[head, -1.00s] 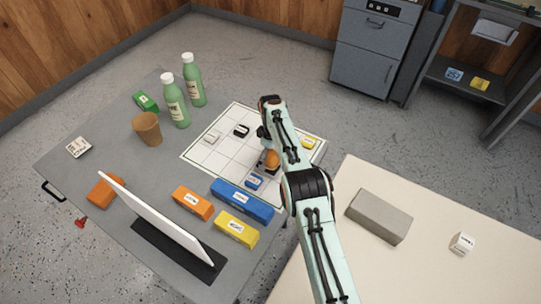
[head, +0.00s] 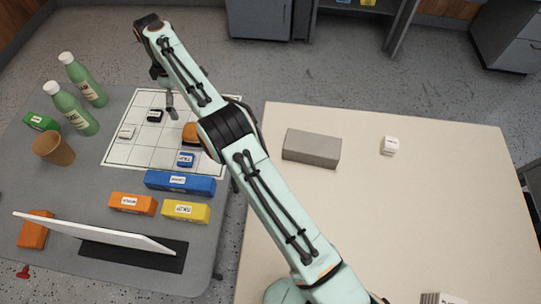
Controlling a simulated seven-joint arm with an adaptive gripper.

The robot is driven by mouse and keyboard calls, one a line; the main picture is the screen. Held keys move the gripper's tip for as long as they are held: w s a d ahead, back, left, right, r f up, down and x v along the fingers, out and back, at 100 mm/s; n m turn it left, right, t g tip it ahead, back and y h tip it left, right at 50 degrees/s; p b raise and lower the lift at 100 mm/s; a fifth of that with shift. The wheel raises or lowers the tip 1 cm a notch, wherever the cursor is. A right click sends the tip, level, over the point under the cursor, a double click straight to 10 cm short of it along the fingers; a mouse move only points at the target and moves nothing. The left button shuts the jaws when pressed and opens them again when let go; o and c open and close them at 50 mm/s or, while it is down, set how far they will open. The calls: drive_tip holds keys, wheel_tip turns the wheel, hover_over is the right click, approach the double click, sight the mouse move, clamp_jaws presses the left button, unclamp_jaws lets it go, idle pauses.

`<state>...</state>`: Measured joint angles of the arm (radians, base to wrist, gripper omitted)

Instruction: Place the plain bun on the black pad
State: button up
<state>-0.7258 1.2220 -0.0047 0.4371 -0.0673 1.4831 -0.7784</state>
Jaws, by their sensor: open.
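A rounded orange-brown thing, which looks like the plain bun (head: 189,132), is on the white gridded sheet on the grey table, partly hidden by my arm. The black pad (head: 155,116), a small black block with a white label, lies on the same sheet, to the left of and behind the bun. My gripper (head: 170,106) is open over the sheet, just right of the black pad and apart from the bun. Nothing shows between its fingers, though they are small here.
Green bottles (head: 74,112) and a brown cup (head: 54,149) stand left. A long blue block (head: 180,182) lies in front. The cream table (head: 390,220) is mostly clear.

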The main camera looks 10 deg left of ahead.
drive_tip(key=d+r+m, duration=0.5)
drive_tip(key=d+r, duration=0.6)
drive_tip(key=d, duration=0.3)
drive_tip(key=s+d+r+m, duration=0.2)
drive_tip(key=s+d, duration=0.1)
drive_tip(key=d, duration=0.2)
drive_tip(key=s+d+r+m, duration=0.2)
drive_tip(key=s+d+r, duration=0.1)
drive_tip(key=d, duration=0.2)
drive_tip(key=s+d+f+m, duration=0.3)
drive_tip(key=s+d+m, duration=0.1)
drive_tip(key=s, duration=0.7)
drive_tip(key=s+d+f+m, duration=0.3)
drive_tip(key=s+d, duration=0.4)
drive_tip(key=s, duration=0.4)
drive_tip(key=shift+s+d+m+y, duration=0.2)
drive_tip(key=shift+s+m+y, duration=0.1)
drive_tip(key=shift+m+y, duration=0.1)
